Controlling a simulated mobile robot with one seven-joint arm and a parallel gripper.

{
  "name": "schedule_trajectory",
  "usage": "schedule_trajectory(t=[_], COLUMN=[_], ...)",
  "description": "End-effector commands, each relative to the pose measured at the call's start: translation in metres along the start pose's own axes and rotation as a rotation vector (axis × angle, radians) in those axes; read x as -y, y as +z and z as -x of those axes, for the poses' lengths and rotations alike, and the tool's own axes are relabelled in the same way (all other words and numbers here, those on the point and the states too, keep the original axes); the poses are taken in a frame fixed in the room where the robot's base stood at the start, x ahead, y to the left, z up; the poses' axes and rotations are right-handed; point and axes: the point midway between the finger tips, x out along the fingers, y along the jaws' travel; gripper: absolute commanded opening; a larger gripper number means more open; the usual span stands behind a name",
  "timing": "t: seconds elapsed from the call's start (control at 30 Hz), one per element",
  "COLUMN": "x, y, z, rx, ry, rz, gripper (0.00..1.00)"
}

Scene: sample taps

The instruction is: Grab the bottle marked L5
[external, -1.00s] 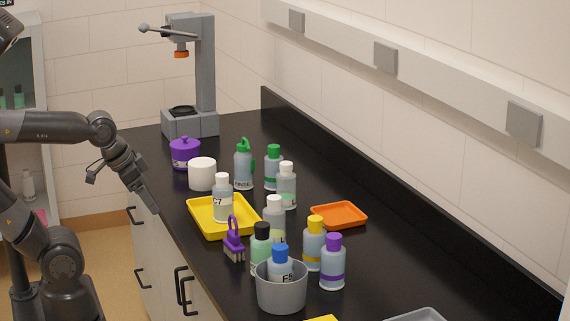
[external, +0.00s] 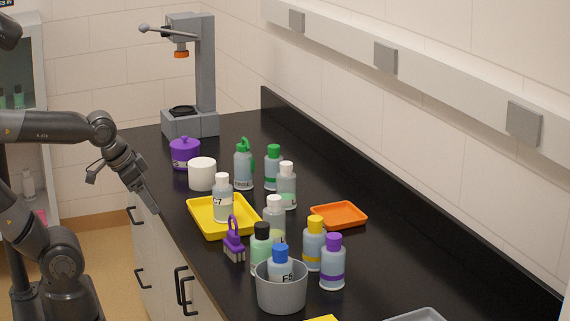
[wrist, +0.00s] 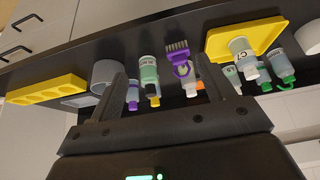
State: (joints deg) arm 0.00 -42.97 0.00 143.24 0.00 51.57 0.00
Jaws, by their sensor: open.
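Several labelled bottles stand on the black counter. My gripper (external: 150,204) is open and empty beside the counter's left edge, apart from all bottles. Its fingers (wrist: 165,92) frame the counter things from a distance.
A purple brush (external: 234,243) and a grey cup (external: 282,292) holding a blue-capped bottle (external: 280,258) crowd the front. Yellow-capped (external: 314,245) and purple-capped (external: 333,265) bottles stand right. An orange tray (external: 339,213) lies behind them. A grey press (external: 205,80) stands at the far end.

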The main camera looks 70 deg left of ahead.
Motion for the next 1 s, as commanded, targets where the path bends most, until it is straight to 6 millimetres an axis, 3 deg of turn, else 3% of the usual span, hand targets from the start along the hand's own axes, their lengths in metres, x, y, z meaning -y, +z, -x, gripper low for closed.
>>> schedule_trajectory(t=[0.43,0.57,0.77,1.0], x=[0.000,0.003,0.017,0.046], y=[-0.001,-0.017,-0.077,-0.159], z=[0.000,0.001,-0.002,-0.021], rx=[0.000,0.005,0.021,0.039], ry=[0.000,-0.005,-0.021,-0.041], rz=[0.001,0.009,0.038,0.078], gripper=[0.76,0.76,0.76,0.76])
